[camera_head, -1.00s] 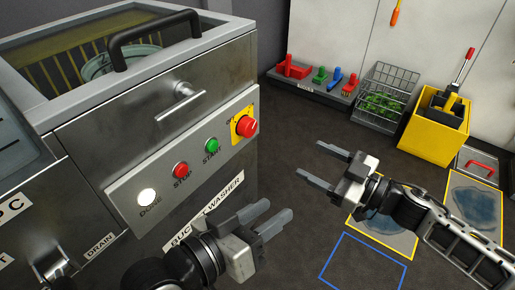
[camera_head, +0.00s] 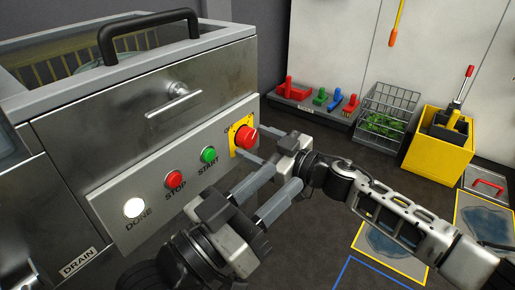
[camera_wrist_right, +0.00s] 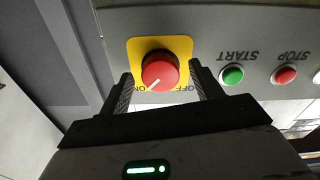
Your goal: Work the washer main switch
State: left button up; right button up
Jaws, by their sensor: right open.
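The main switch is a red round knob (camera_head: 245,138) on a yellow plate (camera_head: 235,150), at the right end of the washer's front panel. My right gripper (camera_head: 256,146) is open at the knob, its arm coming from the right. In the right wrist view the knob (camera_wrist_right: 160,71) lies between the two spread fingers (camera_wrist_right: 163,88), with no clear contact. A white line on the knob points to the lower left; ON and OFF labels are partly hidden by the gripper. My left gripper (camera_head: 284,180) is open and empty, just below and in front of the right one.
On the panel are a green START button (camera_head: 209,155), a red STOP button (camera_head: 174,179) and a lit white DONE lamp (camera_head: 133,207). A wire basket (camera_head: 388,112) and a yellow bin (camera_head: 440,155) stand along the back wall.

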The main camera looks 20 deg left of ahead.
jog(key=shift+w+a, duration=0.1)
jog(key=shift+a, duration=0.05)
jog(key=c, duration=1)
